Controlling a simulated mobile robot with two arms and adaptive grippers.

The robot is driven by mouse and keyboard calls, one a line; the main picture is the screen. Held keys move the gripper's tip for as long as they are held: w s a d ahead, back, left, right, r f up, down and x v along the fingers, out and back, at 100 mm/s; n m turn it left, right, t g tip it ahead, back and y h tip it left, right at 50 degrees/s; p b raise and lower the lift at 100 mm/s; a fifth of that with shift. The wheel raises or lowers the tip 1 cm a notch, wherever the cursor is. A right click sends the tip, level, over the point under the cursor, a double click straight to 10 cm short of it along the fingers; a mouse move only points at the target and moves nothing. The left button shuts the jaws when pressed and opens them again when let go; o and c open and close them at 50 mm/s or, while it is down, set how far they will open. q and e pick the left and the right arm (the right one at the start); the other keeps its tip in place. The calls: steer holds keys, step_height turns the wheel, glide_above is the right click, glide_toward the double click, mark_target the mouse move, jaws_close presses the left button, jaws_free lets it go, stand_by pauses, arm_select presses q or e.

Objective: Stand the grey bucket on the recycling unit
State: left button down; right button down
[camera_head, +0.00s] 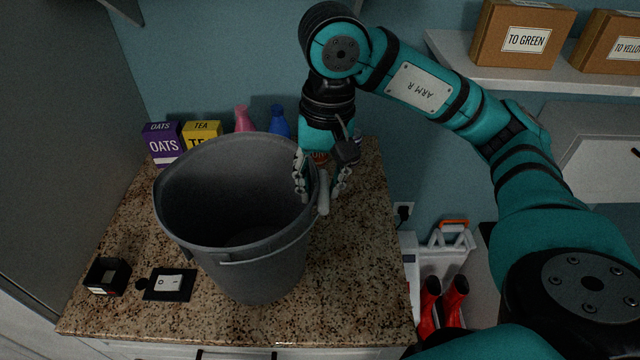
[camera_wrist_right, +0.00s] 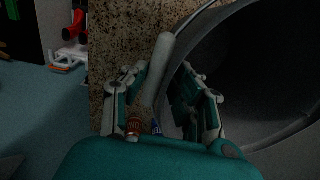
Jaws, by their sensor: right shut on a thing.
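The grey bucket (camera_head: 270,270) is over the speckled granite worktop (camera_head: 350,300), its open mouth facing up and slightly tilted in the head view. I cannot tell whether its base touches the worktop. My right gripper (camera_head: 322,190) is at the bucket's right rim, shut on the pale grip of the bucket's handle (camera_head: 323,196). In the right wrist view the handle grip (camera_wrist_right: 159,65) lies between the fingers of my right gripper (camera_wrist_right: 158,85), with the dark bucket mouth (camera_wrist_right: 260,75) to the right. My left gripper is not in view. I cannot identify the recycling unit for sure.
An oats box (camera_head: 163,145), a tea box (camera_head: 203,132), a pink bottle (camera_head: 244,118) and a blue bottle (camera_head: 279,121) stand behind the bucket. A small black box (camera_head: 107,277) and a black tag (camera_head: 169,285) lie front left. Red boots (camera_head: 455,298) stand at right. Cartons (camera_head: 522,35) sit on a shelf.

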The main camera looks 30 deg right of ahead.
steer(key=shift+w+d+f, duration=0.1)
steer(key=shift+w+d, duration=0.25)
steer(key=shift+w, duration=0.2)
step_height(320, 180, down, 3)
steer(key=shift+r+p, duration=0.1)
steer(key=shift+p, duration=0.7)
steer(key=shift+f, duration=0.3)
steer(key=c, duration=1)
jaws_free()
steer(key=shift+c, duration=0.2)
steer(key=shift+r, duration=0.1)
steer(key=shift+r, duration=0.4)
steer(key=r, duration=1.1)
steer(key=shift+s+d, duration=0.25)
